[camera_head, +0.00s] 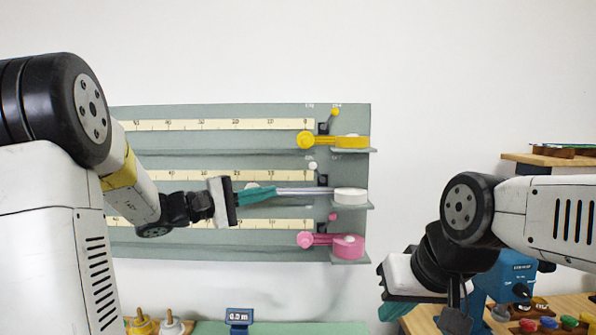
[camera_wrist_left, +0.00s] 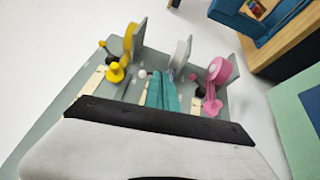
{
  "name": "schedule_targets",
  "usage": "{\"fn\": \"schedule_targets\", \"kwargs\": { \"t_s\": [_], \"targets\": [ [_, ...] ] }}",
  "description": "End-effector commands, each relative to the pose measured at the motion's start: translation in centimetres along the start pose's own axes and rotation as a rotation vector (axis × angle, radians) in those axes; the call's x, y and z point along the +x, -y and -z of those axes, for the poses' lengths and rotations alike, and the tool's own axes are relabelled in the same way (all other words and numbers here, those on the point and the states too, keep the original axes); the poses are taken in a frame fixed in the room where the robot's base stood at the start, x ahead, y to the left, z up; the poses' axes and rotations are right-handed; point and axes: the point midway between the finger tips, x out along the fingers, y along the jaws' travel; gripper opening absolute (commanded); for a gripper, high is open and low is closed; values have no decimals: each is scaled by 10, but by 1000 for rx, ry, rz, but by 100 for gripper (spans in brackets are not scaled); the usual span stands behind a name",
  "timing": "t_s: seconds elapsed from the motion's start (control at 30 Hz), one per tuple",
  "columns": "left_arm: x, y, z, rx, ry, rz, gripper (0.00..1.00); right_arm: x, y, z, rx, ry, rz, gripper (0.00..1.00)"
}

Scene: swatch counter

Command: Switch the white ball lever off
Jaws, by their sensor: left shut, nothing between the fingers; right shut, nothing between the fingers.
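The white ball lever (camera_head: 312,166) is on the grey panel's middle row, its ball up and to the left of its dark base. In the left wrist view its white ball (camera_wrist_left: 142,74) shows just left of the fingers. My left gripper (camera_head: 272,191) is shut and empty, its teal fingers pointing right in front of the middle row, left of and lower than the ball. I cannot tell whether they touch anything. The fingers also show in the left wrist view (camera_wrist_left: 161,88). My right gripper (camera_head: 393,310) is shut and empty, low at the right, away from the panel.
A yellow ball lever (camera_head: 335,112) leans right on the top row; a pink ball lever (camera_head: 333,217) is below. Yellow (camera_head: 352,141), white (camera_head: 350,195) and pink (camera_head: 348,246) rolls sit on small shelves. A blue device (camera_head: 512,280) stands on the wooden table at right.

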Motion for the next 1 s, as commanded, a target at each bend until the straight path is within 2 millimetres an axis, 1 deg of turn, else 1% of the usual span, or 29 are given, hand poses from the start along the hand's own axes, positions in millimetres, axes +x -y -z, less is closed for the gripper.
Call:
{"fn": "schedule_targets", "kwargs": {
  "t_s": [0.03, 0.1, 0.2, 0.3, 0.53, 0.63, 0.77, 0.87, 1.0],
  "targets": [
    [-2, -3, 14, -5, -23, -39, 0, 0, 0, 0, 0, 0, 0, 0],
    [-5, -8, 28, -4, -49, -81, 0, 0, 0, 0, 0, 0, 0, 0],
    [-8, -12, 38, -2, -69, -116, 0, 0, 0, 0, 0, 0, 0, 0],
    [-9, -14, 41, -1, -75, -125, 0, 0, 0, 0, 0, 0, 0, 0],
    [-8, -14, 40, -1, -74, -124, 0, 0, 0, 0, 0, 0, 0, 0],
    [-5, -14, 40, -1, -72, -124, 0, 0, 0, 0, 0, 0, 0, 0],
    [8, -15, 41, -2, -71, -124, 0, 0, 0, 0, 0, 0, 0, 0],
    [26, -17, 41, -2, -69, -123, 0, 0, 0, 0, 0, 0, 0, 0],
    [57, -21, 44, -2, -69, -123, 0, 0, 0, 0, 0, 0, 0, 0]
  ]
}}
